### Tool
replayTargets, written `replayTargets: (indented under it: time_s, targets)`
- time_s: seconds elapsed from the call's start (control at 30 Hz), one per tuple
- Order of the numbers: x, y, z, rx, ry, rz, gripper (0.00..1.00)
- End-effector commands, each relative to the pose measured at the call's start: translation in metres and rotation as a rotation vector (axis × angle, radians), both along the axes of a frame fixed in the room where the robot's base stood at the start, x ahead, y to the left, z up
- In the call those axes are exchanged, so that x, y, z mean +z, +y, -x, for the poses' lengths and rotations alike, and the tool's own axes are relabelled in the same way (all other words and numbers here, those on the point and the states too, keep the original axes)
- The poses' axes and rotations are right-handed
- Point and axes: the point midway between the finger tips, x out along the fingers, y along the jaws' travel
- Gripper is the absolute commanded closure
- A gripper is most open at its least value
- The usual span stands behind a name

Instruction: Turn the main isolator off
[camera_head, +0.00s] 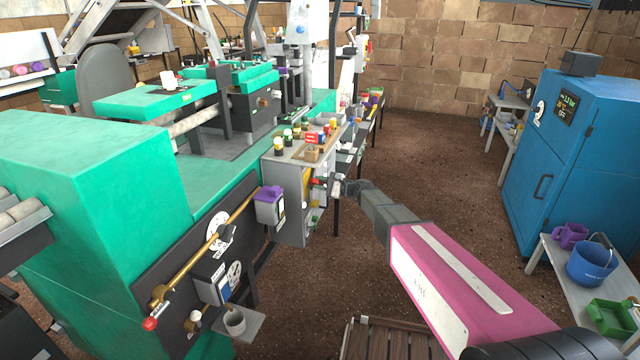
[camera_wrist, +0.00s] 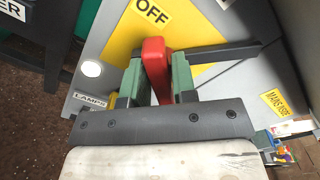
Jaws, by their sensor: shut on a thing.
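The main isolator's red handle (camera_wrist: 155,62) stands between my gripper's two green-padded fingers in the wrist view. My gripper (camera_wrist: 157,78) is shut on it. Behind the handle is a yellow plate (camera_wrist: 125,38) with an OFF label (camera_wrist: 153,12) above the handle. The plate is on a grey control box (camera_wrist: 230,25), which also shows in the head view (camera_head: 285,190). In the head view my gripper (camera_head: 333,187) is at the right side of this box, and the handle's exact angle is hard to make out there. The lower part of the handle is hidden by the gripper.
A LAMPS label (camera_wrist: 90,100) and a white round button (camera_wrist: 91,68) are left of the handle. A large green machine (camera_head: 90,190) stands left of the box. A blue cabinet (camera_head: 575,150) is at the right, with open floor (camera_head: 440,150) between.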

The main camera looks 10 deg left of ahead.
Motion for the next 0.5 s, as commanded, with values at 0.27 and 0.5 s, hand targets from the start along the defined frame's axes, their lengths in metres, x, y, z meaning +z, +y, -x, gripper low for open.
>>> replayTargets:
  time_s: [0.27,0.5]
  targets:
    - [-0.0036,-0.0002,0.0026,0.001,-0.259,0.022,1.00]
    - [-0.0062,-0.0001,0.0034,0.001,-0.464,0.038,1.00]
